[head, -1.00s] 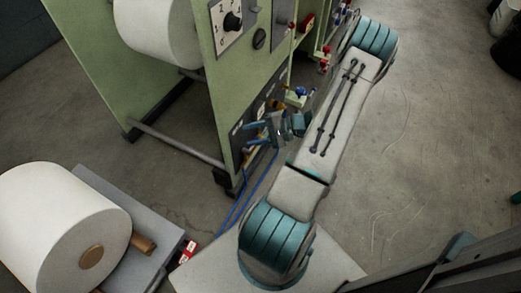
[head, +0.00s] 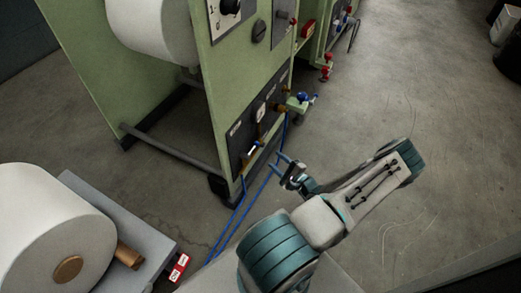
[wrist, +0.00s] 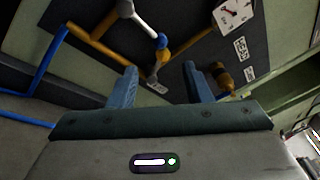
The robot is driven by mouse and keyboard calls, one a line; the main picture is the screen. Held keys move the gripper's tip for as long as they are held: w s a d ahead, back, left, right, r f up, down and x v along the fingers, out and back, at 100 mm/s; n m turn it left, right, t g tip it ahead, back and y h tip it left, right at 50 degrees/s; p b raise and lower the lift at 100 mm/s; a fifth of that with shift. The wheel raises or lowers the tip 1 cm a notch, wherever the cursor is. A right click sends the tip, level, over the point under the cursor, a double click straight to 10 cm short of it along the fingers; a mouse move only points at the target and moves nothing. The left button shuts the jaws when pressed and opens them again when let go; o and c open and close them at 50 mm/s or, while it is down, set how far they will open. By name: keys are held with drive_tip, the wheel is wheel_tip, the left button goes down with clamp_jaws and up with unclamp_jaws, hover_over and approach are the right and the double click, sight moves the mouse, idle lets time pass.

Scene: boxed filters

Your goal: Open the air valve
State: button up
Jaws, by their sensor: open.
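The air valve appears to be the small lever (head: 253,148) low on the dark panel of the green machine. In the wrist view its white lever (wrist: 144,22) slants down right from a fitting on brass pipework and ends near a blue part. I cannot tell its exact setting. My gripper (head: 288,170) is to the right of the panel, apart from it, near the blue hoses. In the wrist view my gripper (wrist: 163,78) is open, with two blue fingers spread and nothing between them. The lever shows above and beyond the fingertips.
A gauge (wrist: 236,12) sits right of the lever. Blue hoses (head: 243,210) run from the panel to the floor. A blue-knobbed fitting (head: 300,98) juts from the machine's side. The floor at right is open.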

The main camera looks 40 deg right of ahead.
drive_tip(key=w+b, duration=0.2)
drive_tip(key=w, duration=0.8)
drive_tip(key=shift+a+b, duration=0.25)
drive_tip(key=shift+b, duration=0.15)
drive_tip(key=shift+s, duration=0.1)
drive_tip(key=shift+c, duration=0.4)
clamp_jaws()
